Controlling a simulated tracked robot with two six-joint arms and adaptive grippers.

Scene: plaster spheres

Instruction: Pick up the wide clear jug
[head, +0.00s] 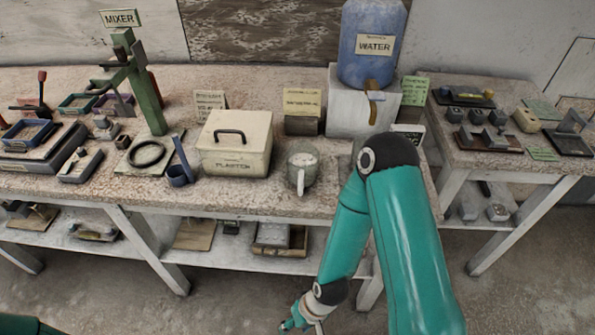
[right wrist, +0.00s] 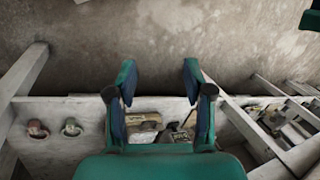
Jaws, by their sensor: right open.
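A wide, clear greenish jug (head: 301,172) stands upright near the front edge of the main bench in the head view. Its pale handle faces me and something whitish shows at its mouth. My right gripper (head: 302,322) is low in front of the bench, below the bench top and well apart from the jug. In the right wrist view my right gripper (right wrist: 158,85) has its two fingers spread with nothing between them. The jug cannot be made out in that view. My left gripper is out of view.
The blue water container (head: 371,60) sits on a white block (head: 350,112) behind. My right arm hides part of the bench right of the jug. A lower shelf (head: 150,238) runs underneath.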

